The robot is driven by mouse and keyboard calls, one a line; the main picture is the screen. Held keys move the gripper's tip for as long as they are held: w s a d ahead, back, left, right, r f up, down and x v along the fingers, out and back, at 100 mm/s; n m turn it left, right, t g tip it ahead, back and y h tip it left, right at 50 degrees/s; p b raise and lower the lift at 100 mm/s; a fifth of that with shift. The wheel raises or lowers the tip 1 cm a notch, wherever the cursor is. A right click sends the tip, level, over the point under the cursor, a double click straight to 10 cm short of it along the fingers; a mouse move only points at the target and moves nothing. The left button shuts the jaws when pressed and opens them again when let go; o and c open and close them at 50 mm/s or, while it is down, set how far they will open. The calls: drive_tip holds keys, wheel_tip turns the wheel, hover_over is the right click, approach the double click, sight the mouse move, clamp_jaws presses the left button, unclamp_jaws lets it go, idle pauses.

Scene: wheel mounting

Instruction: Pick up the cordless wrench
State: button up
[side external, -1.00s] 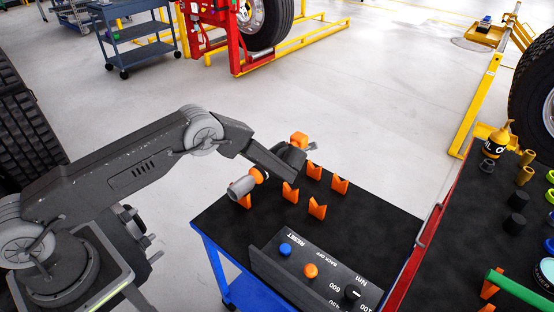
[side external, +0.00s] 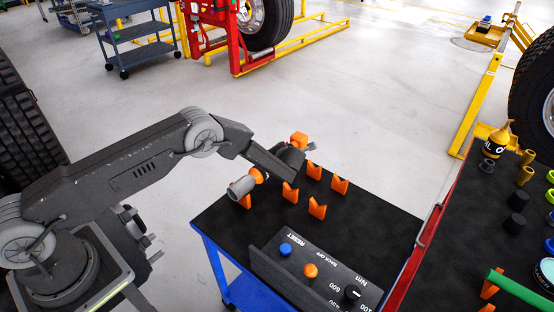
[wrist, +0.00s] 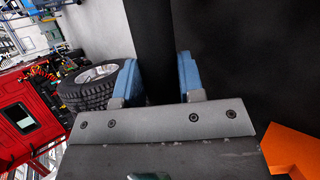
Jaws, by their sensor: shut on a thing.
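The cordless wrench has a grey head (side external: 242,187), an orange collar (side external: 258,176) and an orange end (side external: 299,139). It lies at the left edge of the black-topped cart in the side view, by an orange holder under its head. My gripper (side external: 288,157) is at the wrench's middle, which my arm partly hides. In the wrist view, the blue fingers of my gripper (wrist: 157,80) stand on both sides of a dark part of the wrench (wrist: 151,45), shut on it. I cannot tell whether the wrench still rests on its holders.
Several orange holders (side external: 317,208) stand on the black cart top (side external: 375,218). A control box (side external: 311,272) with knobs is at the cart's front. Open floor lies behind.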

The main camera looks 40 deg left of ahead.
drive_tip(key=shift+w+r, duration=0.15)
drive_tip(key=shift+r, duration=0.65)
clamp_jaws()
wheel_tip(320, 180, up, 3)
drive_tip(key=shift+r, duration=0.15)
drive_tip(key=s+a+r, duration=0.6)
drive_tip(key=a, duration=0.4)
wheel_tip(320, 180, up, 5)
drive_tip(key=d+m+t+h, duration=0.1)
drive_tip(key=d+m+t, duration=0.1)
drive_tip(key=m, duration=0.1)
drive_tip(key=s+d+r+m+t+h, duration=0.1)
drive_tip(key=s+d+m+h, duration=0.2)
drive_tip(key=s, duration=0.4)
drive_tip(key=s+d+r+m+t+h, duration=0.1)
drive_tip(key=s+d+m+t+h, duration=0.1)
drive_tip(key=s+d+m+h, duration=0.2)
drive_tip(key=shift+s+d+r+m, duration=0.3)
drive_tip(key=shift+s+d+m, duration=0.55)
drive_tip(key=shift+s, duration=1.05)
drive_tip(key=shift+a, duration=0.15)
